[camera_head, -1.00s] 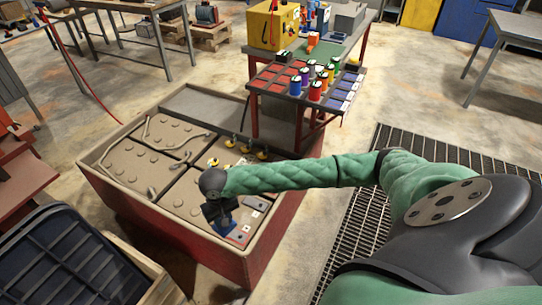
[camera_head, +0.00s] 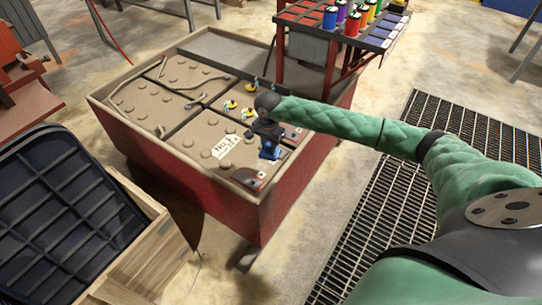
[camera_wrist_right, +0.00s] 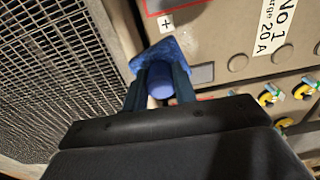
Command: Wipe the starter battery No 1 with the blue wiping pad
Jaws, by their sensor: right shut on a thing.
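The starter battery No 1 (camera_head: 205,140) is a tan, dusty block with round caps and a white label, at the front right of a red-sided box. Its label, reading No 1, also shows in the right wrist view (camera_wrist_right: 274,28). My right gripper (camera_head: 268,139) is over the battery's right side, shut on the handle of the blue wiping pad (camera_head: 270,151). In the right wrist view the pad (camera_wrist_right: 158,52) lies beside a plus mark, near the battery's edge. I cannot tell whether it touches the top. My left gripper is not in view.
The red box (camera_head: 240,215) has a raised rim. Yellow-and-black caps (camera_head: 248,112) and loose cables lie on the battery tops. A rack of coloured spools (camera_head: 352,22) stands behind. A black crate (camera_head: 62,215) is at left, a floor grating (camera_head: 385,200) at right.

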